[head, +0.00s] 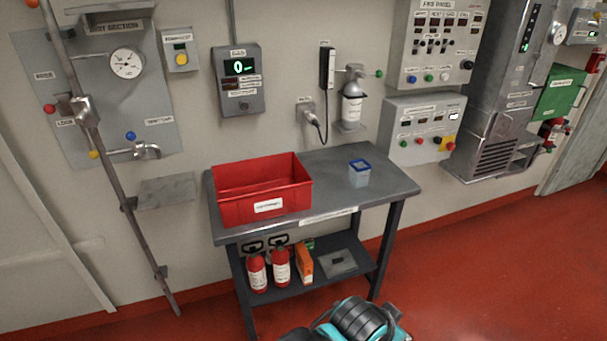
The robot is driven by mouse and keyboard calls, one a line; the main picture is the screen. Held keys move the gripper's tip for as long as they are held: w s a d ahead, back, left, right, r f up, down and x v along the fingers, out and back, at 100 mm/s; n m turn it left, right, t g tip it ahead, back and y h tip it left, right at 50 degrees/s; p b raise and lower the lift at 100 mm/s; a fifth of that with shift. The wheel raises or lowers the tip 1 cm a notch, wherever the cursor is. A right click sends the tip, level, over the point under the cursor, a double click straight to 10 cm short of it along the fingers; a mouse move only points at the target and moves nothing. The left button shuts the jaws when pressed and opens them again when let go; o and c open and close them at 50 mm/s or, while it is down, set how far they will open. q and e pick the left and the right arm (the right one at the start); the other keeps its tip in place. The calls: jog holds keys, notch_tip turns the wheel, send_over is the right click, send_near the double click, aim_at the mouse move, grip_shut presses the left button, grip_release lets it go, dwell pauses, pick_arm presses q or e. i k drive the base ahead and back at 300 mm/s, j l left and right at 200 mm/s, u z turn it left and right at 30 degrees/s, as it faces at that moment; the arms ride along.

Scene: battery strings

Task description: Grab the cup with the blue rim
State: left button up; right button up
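The cup with the blue rim (359,175) stands upright on the right part of the grey table's top (330,185). Its walls look translucent and pale, and its rim is square and blue. Nothing touches it. Neither of my grippers shows in the head view, so whether they are open or shut is hidden. A black and teal part of my own body shows at the bottom edge, in front of the table and well away from the cup.
A red crate (236,206) stands left of the cup, with clear tabletop between them. Red bottles (281,267) and an orange box (303,263) are on the lower shelf. A wall-mounted bottle holder (352,108) and a control box (424,127) are behind the table.

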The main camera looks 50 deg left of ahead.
aim_at(359, 172)
jog(key=u, duration=1.35)
jog(key=i+l+u, duration=0.2)
jog(key=i+l, duration=0.2)
jog(key=i, duration=0.15)
